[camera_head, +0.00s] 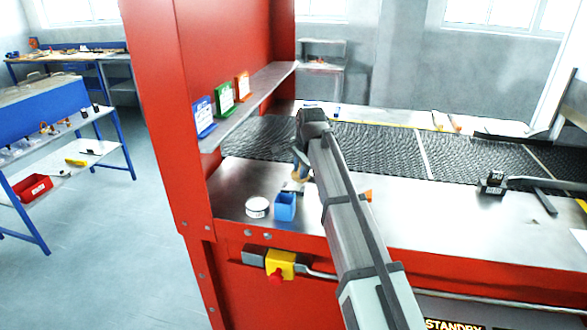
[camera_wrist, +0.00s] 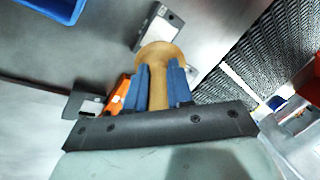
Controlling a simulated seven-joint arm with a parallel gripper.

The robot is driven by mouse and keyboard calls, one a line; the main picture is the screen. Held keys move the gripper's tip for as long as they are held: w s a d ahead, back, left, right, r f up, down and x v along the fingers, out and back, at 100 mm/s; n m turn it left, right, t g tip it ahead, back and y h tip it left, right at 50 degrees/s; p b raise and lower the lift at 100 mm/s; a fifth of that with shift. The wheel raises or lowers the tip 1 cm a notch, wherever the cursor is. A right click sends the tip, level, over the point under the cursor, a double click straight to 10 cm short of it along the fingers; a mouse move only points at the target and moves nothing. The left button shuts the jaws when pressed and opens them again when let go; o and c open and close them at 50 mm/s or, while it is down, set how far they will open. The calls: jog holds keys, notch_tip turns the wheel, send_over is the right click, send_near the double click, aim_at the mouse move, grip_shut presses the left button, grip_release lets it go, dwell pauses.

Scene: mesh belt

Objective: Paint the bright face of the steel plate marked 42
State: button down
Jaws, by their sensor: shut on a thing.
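My gripper (camera_wrist: 158,85) has its blue fingers shut on a tan, wooden-looking tool (camera_wrist: 161,58) with a wide rounded end. In the head view, the gripper (camera_head: 300,168) is low over the steel bench, just behind a blue cup, and the arm partly hides it. A small grey plate with a pale label (camera_wrist: 158,27) lies beyond the tool's end in the wrist view. I cannot read its marking, nor tell whether the tool touches it. A second dark piece with a pale part (camera_wrist: 86,103) lies left of the fingers. No 42 is legible.
The blue cup (camera_head: 285,207) and a white round tin (camera_head: 257,207) stand near the bench's front edge. An orange object (camera_wrist: 118,95) is close beside the fingers. The dark mesh belt (camera_head: 380,148) runs behind. A red post (camera_head: 165,110) and a shelf with coloured cards (camera_head: 224,98) bound the left.

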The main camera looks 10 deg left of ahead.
jog(key=shift+d, duration=0.9)
jog(key=a, duration=0.6)
jog(key=shift+s+a, duration=0.1)
jog(key=shift+a, duration=0.15)
notch_tip(320, 180, up, 8)
